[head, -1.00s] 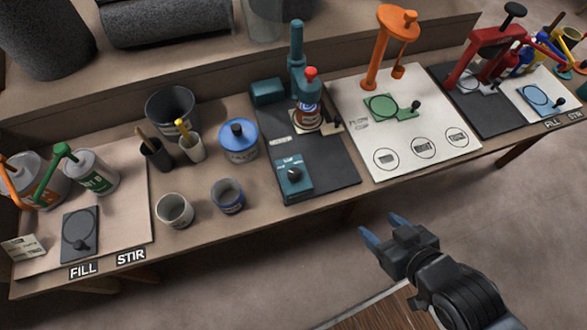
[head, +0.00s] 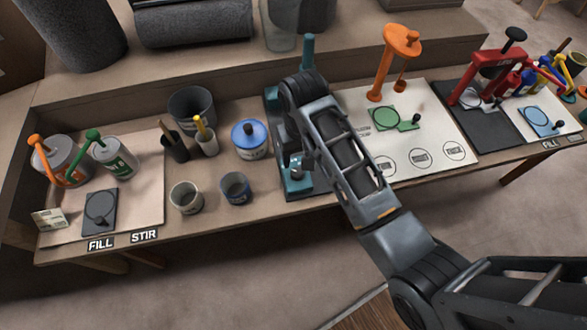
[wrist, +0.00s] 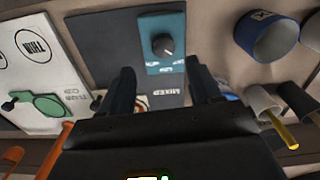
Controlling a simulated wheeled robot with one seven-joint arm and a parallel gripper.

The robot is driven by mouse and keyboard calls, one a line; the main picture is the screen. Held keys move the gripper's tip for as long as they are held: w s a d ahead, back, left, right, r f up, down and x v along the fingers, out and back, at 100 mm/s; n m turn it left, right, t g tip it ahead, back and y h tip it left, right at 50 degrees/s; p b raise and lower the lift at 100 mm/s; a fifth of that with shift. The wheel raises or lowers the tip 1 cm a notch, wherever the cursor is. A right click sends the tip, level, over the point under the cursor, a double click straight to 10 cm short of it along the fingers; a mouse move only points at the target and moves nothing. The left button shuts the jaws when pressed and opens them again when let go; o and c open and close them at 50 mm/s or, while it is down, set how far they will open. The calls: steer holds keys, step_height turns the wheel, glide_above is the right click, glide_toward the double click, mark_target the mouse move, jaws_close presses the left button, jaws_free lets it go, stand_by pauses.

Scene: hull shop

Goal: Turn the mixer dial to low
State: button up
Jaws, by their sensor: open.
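The mixer dial is a dark round knob (wrist: 162,44) on a teal control box (wrist: 176,62) at the front of the mixer's dark base. In the wrist view it lies just beyond and between my open fingers, apart from them. Small white markings show around the dial, too small to read surely. My gripper (wrist: 162,88) is open and empty over the mixer base. In the head view my arm covers most of the mixer (head: 308,50) and the dial; only part of the teal box (head: 299,185) shows.
A blue cup (head: 235,188) and a pale cup (head: 187,197) stand left of the box. A blue-lidded can (head: 249,139) is behind them. A white board (head: 440,140) with an orange press (head: 396,60) lies to the right. The bench's front edge is close.

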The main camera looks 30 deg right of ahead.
mark_target(297, 172)
steer(key=shift+w+a+r, duration=0.2)
steer(key=shift+f, duration=3.85)
steer(key=shift+c, duration=0.4)
steer(key=c, duration=1)
steer(key=shift+o, duration=0.2)
